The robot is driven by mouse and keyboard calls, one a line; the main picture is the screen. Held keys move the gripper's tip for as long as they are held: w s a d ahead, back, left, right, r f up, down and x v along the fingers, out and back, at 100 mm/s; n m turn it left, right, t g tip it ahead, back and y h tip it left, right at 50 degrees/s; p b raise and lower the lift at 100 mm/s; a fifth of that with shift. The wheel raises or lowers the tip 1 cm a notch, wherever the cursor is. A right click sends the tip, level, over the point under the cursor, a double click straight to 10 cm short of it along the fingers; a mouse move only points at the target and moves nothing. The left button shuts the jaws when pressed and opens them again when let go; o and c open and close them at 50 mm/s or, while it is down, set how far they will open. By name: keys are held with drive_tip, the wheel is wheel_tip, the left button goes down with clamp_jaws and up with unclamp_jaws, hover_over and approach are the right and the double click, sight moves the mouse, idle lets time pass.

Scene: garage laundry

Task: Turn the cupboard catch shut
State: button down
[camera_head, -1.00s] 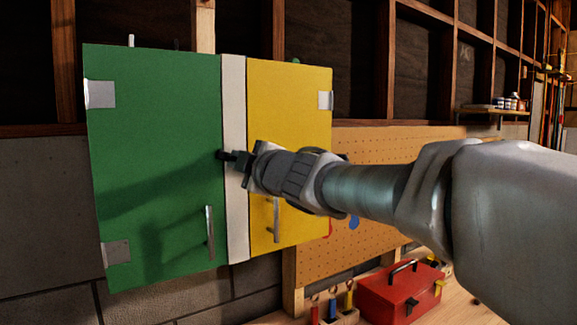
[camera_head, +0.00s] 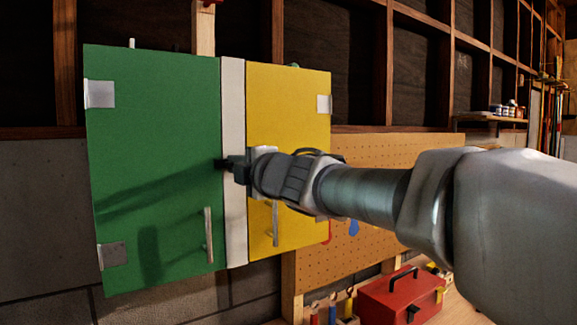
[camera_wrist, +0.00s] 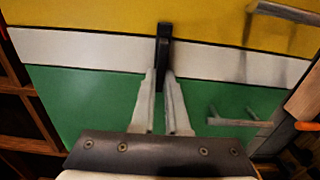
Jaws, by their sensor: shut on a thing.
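The cupboard has a green door (camera_head: 155,130) on the left and a yellow door (camera_head: 290,110) on the right, with a white strip (camera_head: 233,100) between them. Both doors look closed. The black catch (camera_wrist: 163,45) lies across the white strip in the wrist view, from the yellow edge towards the green door. My gripper (camera_wrist: 161,78) is shut on the catch, its two pale fingers on either side of it. In the head view my gripper (camera_head: 240,165) is at the strip, at mid-height, and hides most of the catch.
Each door has a bar handle, on the green door (camera_head: 208,235) and the yellow door (camera_head: 275,223), below my gripper. A pegboard (camera_head: 390,165) is to the right. A red toolbox (camera_head: 400,297) stands on the bench below.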

drive_tip(key=c, duration=0.9)
unclamp_jaws()
drive_tip(key=p+v, duration=0.1)
drive_tip(key=v, duration=1.6)
drive_tip(key=shift+s+d+p, duration=0.15)
drive_tip(key=shift+p, duration=0.25)
